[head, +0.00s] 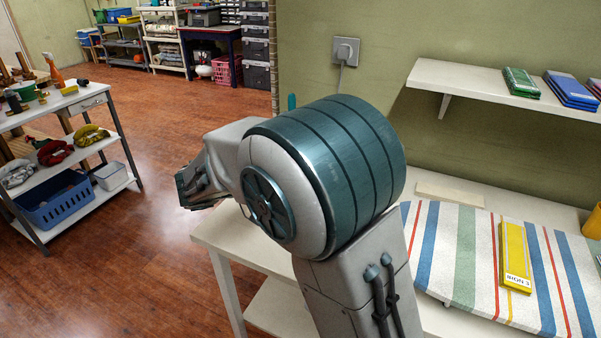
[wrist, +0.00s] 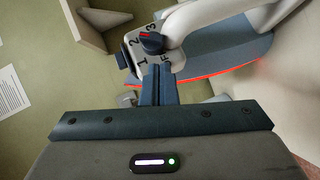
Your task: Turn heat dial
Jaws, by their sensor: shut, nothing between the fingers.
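The heat dial (wrist: 152,43) is a small dark knob with a red pointer mark. It sits on a pale plate marked 1, 2, 3 and part of "OFF", on a white and blue-grey iron (wrist: 205,25). A red line glows along the iron's edge. In the head view my arm hides the gripper and the dial.
A wall shelf (head: 455,84) holds books. A socket (head: 345,50) has a cord. A cart (head: 60,112) stands left; floor between is clear.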

